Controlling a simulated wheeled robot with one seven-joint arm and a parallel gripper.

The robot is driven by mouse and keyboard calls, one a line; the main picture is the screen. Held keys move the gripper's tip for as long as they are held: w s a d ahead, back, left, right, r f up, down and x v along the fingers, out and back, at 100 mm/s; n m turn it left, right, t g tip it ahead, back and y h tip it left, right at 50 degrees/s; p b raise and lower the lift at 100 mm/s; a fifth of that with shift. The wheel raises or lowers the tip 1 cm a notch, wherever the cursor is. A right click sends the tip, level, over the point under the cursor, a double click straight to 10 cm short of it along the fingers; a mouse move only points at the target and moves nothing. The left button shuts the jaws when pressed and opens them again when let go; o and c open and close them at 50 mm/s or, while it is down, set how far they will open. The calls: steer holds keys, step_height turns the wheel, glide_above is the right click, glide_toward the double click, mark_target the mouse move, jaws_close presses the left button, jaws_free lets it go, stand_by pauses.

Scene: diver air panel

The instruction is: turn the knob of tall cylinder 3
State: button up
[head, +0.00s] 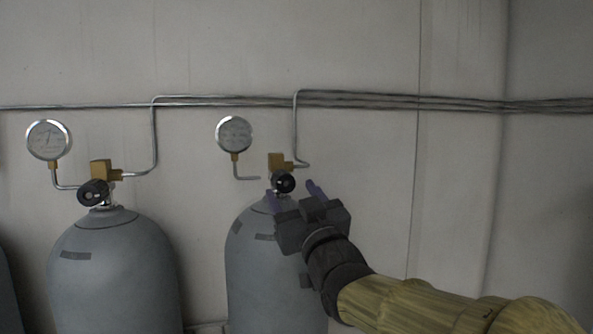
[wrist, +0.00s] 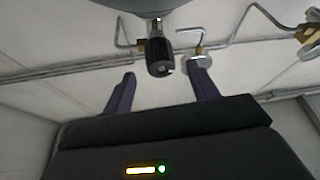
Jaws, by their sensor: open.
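My gripper (head: 292,190) is at this knob, fingers spread and empty, partly covering the cylinder's shoulder. I see no contact, and cannot tell if the knob is within the fingers' depth.
Another grey cylinder (head: 112,270) with its own black knob (head: 93,193) and gauge (head: 48,139) stands to the left. A gauge (head: 234,134) is up and left of the near knob. Thin metal pipes (head: 400,100) run along the wall.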

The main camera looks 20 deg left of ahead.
mark_target(288, 186)
steer(key=p+x, duration=0.2)
steer(key=x, duration=0.2)
steer(key=shift+w+a+r, duration=0.15)
steer(key=shift+w+a, duration=0.1)
steer(key=shift+w, duration=0.05)
steer(key=shift+c, duration=0.5)
steer(key=c, duration=0.9)
